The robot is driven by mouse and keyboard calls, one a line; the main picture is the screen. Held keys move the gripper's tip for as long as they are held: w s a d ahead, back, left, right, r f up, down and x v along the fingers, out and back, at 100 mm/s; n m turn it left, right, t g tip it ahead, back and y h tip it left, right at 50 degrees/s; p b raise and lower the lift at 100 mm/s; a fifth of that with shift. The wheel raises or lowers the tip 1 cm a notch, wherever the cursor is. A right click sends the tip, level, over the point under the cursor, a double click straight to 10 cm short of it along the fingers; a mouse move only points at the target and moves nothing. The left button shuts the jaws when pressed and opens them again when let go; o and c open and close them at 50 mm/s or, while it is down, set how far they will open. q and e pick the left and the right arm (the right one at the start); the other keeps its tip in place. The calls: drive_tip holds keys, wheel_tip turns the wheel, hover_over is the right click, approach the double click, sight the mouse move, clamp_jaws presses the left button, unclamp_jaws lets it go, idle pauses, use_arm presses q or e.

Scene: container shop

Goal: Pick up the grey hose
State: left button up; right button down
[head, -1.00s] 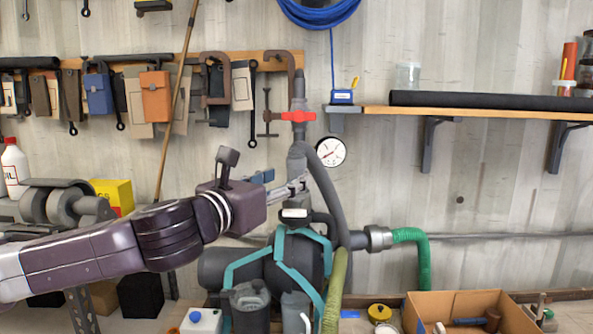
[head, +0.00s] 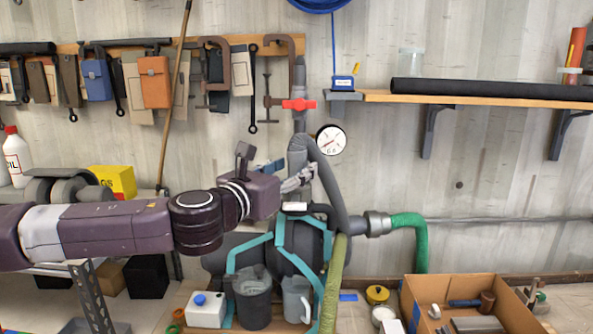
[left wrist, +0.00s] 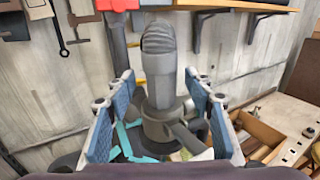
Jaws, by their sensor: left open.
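The grey hose (head: 332,190) arches over beside the upright pipe under the gauge and hangs down at the right of the pump in the head view. My left gripper (head: 299,179) is at the hose's left side, by its upper bend. In the left wrist view the hose's thick ribbed top (left wrist: 158,42) stands straight ahead, and the open blue-padded fingers of my left gripper (left wrist: 158,88) are on either side of the view below it. I cannot tell whether they touch the hose. My right gripper is not in view.
The pipe carries a red valve handle (head: 299,105) and a pressure gauge (head: 331,139). A green hose (head: 414,242) and a yellow-green hose (head: 334,285) run near the pump. A wooden shelf (head: 470,99) is at right, above a cardboard box (head: 425,290).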

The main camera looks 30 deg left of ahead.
use_arm(q)
drive_tip(key=shift+w, duration=1)
clamp_jaws()
